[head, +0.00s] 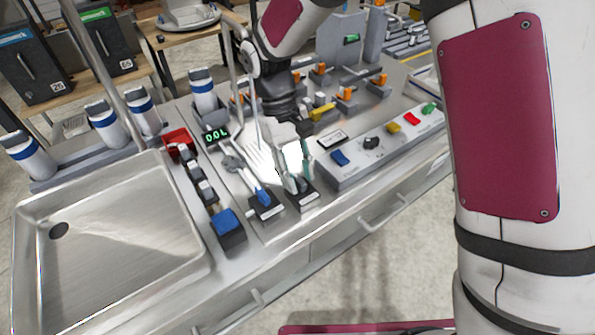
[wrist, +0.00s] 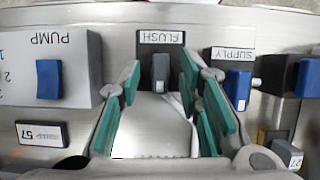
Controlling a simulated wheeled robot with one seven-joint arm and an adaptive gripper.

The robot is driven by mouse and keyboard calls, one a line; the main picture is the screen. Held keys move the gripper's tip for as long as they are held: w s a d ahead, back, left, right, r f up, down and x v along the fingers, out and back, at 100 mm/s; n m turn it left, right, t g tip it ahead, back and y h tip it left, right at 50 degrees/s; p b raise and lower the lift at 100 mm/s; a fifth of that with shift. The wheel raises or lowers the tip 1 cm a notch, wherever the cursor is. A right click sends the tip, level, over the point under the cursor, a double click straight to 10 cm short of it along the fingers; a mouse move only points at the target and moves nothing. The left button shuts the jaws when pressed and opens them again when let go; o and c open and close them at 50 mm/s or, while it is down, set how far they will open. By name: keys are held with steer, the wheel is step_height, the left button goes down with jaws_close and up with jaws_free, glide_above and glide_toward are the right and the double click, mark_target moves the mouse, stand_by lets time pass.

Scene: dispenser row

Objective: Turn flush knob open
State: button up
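The flush knob (wrist: 160,72) is a small grey lever on a dark base. Its white FLUSH label (wrist: 161,37) reads upside down in the wrist view. In the head view the knob's dark base (head: 304,202) is at the counter's front edge, partly hidden by my gripper (head: 293,172). In the wrist view my gripper (wrist: 159,86) is open, with teal-padded fingers on either side of the knob. A gap shows between the knob and each fingertip, so neither finger appears to touch it.
The blue supply knob (wrist: 237,88) stands close beside my right-hand finger in the wrist view. The PUMP box with a blue switch (wrist: 48,79) is on the other side. A steel sink (head: 120,235) lies left in the head view, and a green display (head: 216,135) reads 0.0L.

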steer(key=v, duration=1.2)
steer(key=shift+d, duration=0.1)
steer(key=s+d+r+m+t+y, duration=0.1)
steer(key=s+d+r+m+t, duration=0.1)
steer(key=s+d+r, duration=0.4)
steer(key=s+d+r+m+t+y, duration=0.1)
steer(key=s+d+r+t, duration=0.1)
steer(key=d+r, duration=0.35)
steer(key=s+d+f+m+t, duration=0.2)
steer(key=s+d+m+t, duration=0.2)
steer(key=s+d, duration=0.6)
steer(key=shift+s+f, duration=0.35)
steer(key=shift+s, duration=0.8)
